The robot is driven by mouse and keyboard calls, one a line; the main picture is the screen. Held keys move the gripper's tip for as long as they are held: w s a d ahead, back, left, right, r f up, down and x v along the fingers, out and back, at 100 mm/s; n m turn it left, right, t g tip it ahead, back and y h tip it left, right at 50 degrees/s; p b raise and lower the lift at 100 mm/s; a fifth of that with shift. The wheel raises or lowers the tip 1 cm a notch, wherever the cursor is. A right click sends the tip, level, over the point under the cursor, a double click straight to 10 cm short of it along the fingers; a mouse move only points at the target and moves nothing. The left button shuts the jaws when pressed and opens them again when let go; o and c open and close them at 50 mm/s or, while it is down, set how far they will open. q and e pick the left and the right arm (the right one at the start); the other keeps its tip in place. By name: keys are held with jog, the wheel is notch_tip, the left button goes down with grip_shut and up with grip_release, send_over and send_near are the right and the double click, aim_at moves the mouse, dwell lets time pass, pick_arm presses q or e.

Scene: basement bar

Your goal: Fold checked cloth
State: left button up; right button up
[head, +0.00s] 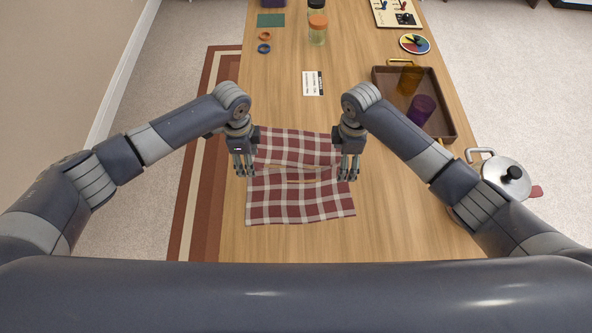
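The red and white checked cloth (300,200) lies on the wooden table in front of me. A tan gap or crease crosses its middle, with a far part (292,148) behind it and a near part in front. I cannot tell if the parts overlap. My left gripper (244,172) points down at the cloth's left edge, level with the gap. My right gripper (348,176) points down at the right edge at about the same level. The fingers look close together at both; whether they pinch cloth is too small to tell.
A brown tray (449,118) with an orange cup (409,80) and a purple cup (421,111) stands right. A lidded pot (497,178) is at the right edge. A white card (313,84), an orange-lidded jar (317,34) and small rings (264,48) lie farther back.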

pick_arm(q)
notch_tip(320, 180, up, 6)
jog(key=p, duration=0.5)
jog(key=shift+p, duration=0.4)
pick_arm(e)
notch_tip(320, 180, up, 6)
jog(key=shift+f, duration=0.25)
pick_arm(q)
jog(key=shift+f, duration=0.1)
